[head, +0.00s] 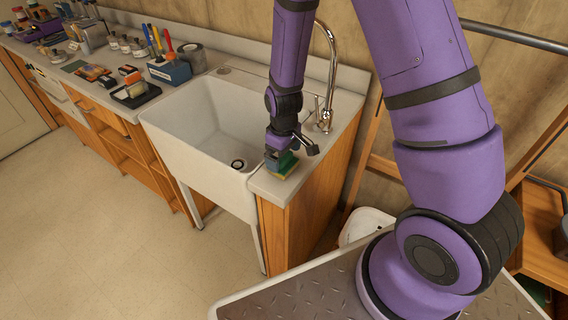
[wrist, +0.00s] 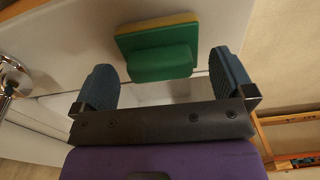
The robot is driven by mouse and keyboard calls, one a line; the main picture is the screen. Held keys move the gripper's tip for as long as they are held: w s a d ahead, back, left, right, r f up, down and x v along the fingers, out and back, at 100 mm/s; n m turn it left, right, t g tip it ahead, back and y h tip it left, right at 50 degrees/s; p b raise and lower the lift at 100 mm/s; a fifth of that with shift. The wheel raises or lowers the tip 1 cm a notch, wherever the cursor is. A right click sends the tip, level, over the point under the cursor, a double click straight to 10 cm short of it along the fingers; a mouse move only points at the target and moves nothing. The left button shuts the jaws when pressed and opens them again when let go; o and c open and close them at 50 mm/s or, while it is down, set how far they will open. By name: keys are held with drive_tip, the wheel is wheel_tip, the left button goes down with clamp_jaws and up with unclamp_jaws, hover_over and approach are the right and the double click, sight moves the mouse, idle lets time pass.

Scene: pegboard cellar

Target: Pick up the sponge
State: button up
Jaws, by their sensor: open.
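The sponge (head: 284,165) is green with a yellow layer and lies on the narrow counter end to the right of the sink. In the wrist view the sponge (wrist: 157,46) shows a raised green block on a wider green and yellow slab. My gripper (head: 278,158) is over the counter end, right at the sponge, and partly covers it in the head view. In the wrist view my gripper (wrist: 170,84) is open, one blue finger to each side. The sponge is ahead of the fingertips, roughly centred between them. No contact shows.
A white sink (head: 215,120) is left of the counter end, with a chrome faucet (head: 327,85) behind. A black tray (head: 136,94) and a blue tool holder (head: 169,72) stand on the counter left of the sink. The floor in front is clear.

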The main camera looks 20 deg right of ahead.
drive_tip(key=shift+f, duration=1.3)
drive_tip(key=c, duration=0.7)
drive_tip(key=shift+o, duration=0.2)
drive_tip(key=shift+r, duration=0.2)
